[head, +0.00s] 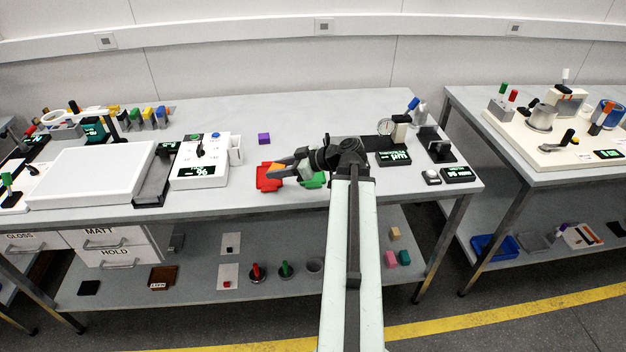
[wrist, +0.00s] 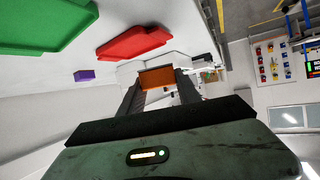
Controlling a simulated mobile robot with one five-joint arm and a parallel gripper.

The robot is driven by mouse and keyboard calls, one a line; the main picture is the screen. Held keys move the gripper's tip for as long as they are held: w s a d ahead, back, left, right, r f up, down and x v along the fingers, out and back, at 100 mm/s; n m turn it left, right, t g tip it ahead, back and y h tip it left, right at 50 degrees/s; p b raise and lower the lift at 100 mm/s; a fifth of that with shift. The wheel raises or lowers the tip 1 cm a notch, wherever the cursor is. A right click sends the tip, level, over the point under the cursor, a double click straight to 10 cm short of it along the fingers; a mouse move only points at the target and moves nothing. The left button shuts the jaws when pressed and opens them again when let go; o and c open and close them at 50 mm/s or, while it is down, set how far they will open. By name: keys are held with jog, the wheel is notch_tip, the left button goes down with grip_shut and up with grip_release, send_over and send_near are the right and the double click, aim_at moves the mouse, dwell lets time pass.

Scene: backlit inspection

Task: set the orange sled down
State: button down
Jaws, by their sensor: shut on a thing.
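The orange sled (wrist: 157,77) is between the fingertips of my gripper (wrist: 158,88) in the wrist view, and the fingers are shut on it. In the head view the orange sled (head: 275,171) shows as a small orange patch at the tip of my gripper (head: 279,168). It overlaps the red tray (head: 266,184) in that view; whether it touches the tray cannot be told there. In the wrist view the red tray (wrist: 133,43) lies beside the held sled, with a gap between them in the picture. My gripper hides part of the tray in the head view.
A green tray (head: 314,181) lies right of the red one, partly behind my arm. A purple block (head: 264,139) stands farther back. A white device with a display (head: 201,163) is to the left. Gauges and displays (head: 394,158) stand to the right. The bench middle behind is clear.

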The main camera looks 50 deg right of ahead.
jog(key=a, duration=0.1)
jog(key=w+a, duration=0.2)
jog(key=shift+a+f, duration=0.15)
jog(key=shift+f, duration=0.2)
jog(key=s+d, duration=0.1)
jog(key=d, duration=0.3)
jog(key=s+d+f+b, duration=0.1)
jog(key=d, duration=0.4)
jog(key=s+d, duration=0.2)
jog(key=d, duration=0.3)
jog(key=shift+d+f+b, duration=0.2)
jog(key=shift+d+b, duration=0.05)
jog(key=shift+b, duration=0.05)
jog(key=f+b, duration=0.2)
jog(key=d+f+b, duration=0.1)
jog(key=f+b, duration=0.1)
jog(key=shift+s, duration=0.2)
jog(key=shift+r, duration=0.2)
jog(key=shift+f, duration=0.2)
jog(key=c, duration=1.1)
grip_release()
